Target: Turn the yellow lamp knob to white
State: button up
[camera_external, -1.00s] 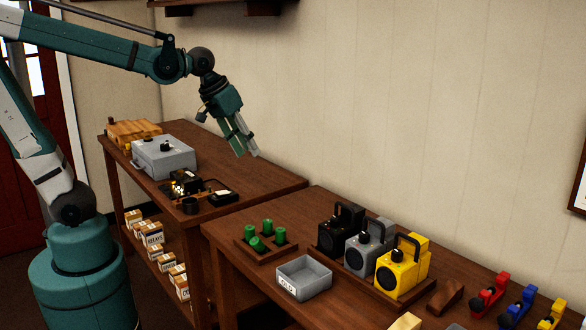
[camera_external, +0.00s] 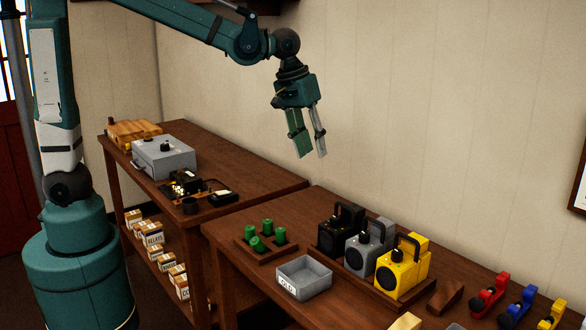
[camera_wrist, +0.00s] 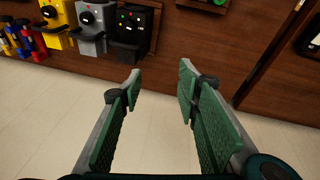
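The yellow lamp (camera_external: 415,268) stands on the near bench, at the right end of a row of three lamps. It has a black handle, a round dark front and a small dark knob (camera_external: 397,255). In the wrist view the yellow lamp (camera_wrist: 61,18) is at the upper left, partly cut by the top edge. Its dark knob (camera_wrist: 49,11) shows there, but its setting is too small to read. My gripper (camera_external: 312,150) is open and empty, in the air above and left of the lamps. Its spread fingers also show in the wrist view (camera_wrist: 160,75).
A grey lamp (camera_external: 366,257) and a black lamp (camera_external: 335,236) stand left of the yellow one. A grey bin (camera_external: 304,283), green cylinders in a wooden holder (camera_external: 250,246) and a brown wedge (camera_external: 445,297) are nearby. Red, blue and yellow items stand at the right. The air above the bench is clear.

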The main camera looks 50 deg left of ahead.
jog(key=w+d+f+g+p, duration=0.1)
jog(key=d+p, duration=0.1)
jog(key=d, duration=0.7)
jog(key=w+d+f+p, duration=0.2)
jog(key=d+p, duration=0.1)
jog(key=d, duration=0.6)
jog(key=n+g+y+p, duration=0.1)
jog(key=g+p, duration=0.1)
jog(key=p, duration=0.2)
send_over(397, 252)
jog(key=f, duration=0.6)
jog(key=shift+w+a+f, duration=0.1)
jog(key=shift+w+a, duration=0.1)
jog(key=shift+a, duration=0.05)
jog(key=shift+s+d+f, duration=0.1)
jog(key=shift+d+f, duration=0.1)
jog(key=shift+d, duration=0.05)
jog(key=shift+f, duration=0.1)
jog(key=shift+f, duration=3.8)
jog(key=c, duration=0.9)
